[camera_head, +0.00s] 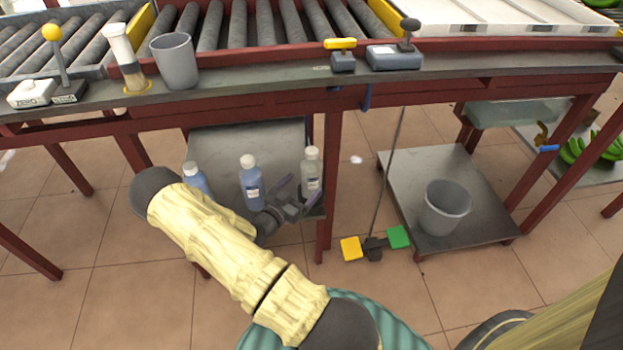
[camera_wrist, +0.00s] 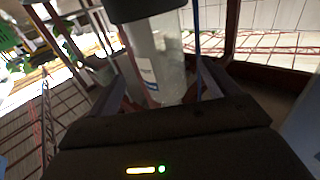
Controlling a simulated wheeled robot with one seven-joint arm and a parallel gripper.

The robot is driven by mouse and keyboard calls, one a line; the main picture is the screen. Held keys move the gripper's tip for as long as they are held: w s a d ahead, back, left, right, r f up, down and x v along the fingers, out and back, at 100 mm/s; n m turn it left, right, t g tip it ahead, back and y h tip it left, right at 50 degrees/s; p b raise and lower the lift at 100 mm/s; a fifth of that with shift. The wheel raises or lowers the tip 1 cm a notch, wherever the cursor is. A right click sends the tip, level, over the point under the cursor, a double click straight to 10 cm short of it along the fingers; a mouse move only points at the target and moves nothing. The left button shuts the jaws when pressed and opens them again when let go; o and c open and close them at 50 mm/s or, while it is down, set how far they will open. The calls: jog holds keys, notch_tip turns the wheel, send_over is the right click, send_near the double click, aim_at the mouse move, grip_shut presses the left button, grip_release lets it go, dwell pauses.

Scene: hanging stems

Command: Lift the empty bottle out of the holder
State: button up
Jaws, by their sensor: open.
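The clear, empty-looking bottle (camera_head: 311,165) with a white cap and label stands upright at the right end of a row of three under the table. My gripper (camera_head: 298,190) is open low beside this bottle, one finger to its left and the other near its lower part. In the wrist view the clear bottle (camera_wrist: 160,65) shows between my open fingers (camera_wrist: 160,98), with a dark piece at its upper end in the picture. I cannot tell whether the fingers touch it. The holder's hold on the bottle base is mostly hidden.
Two blue-filled bottles (camera_head: 251,182) (camera_head: 196,178) stand to the left on the grey shelf (camera_head: 250,136). A red table leg (camera_head: 328,190) is close on the right. The red-framed table edge (camera_head: 260,93) is above. A grey bucket (camera_head: 445,207) stands on a low platform (camera_head: 415,170).

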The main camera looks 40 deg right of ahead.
aim_at(305, 173)
jog(key=b+x, duration=0.1)
jog(key=x, duration=0.3)
jog(key=shift+w+d+r, duration=0.15)
jog(key=shift+d, duration=0.05)
jog(key=c, duration=1.1)
jog(key=shift+r, duration=0.1)
jog(key=shift+r, duration=0.25)
notch_tip(305, 173, up, 3)
jog(key=shift+r+p, duration=0.15)
jog(key=shift+p, duration=0.85)
jog(key=p+v, duration=0.2)
jog(key=v, duration=0.7)
jog(key=p+v, duration=0.2)
jog(key=v, duration=0.7)
jog(key=shift+f, duration=0.2)
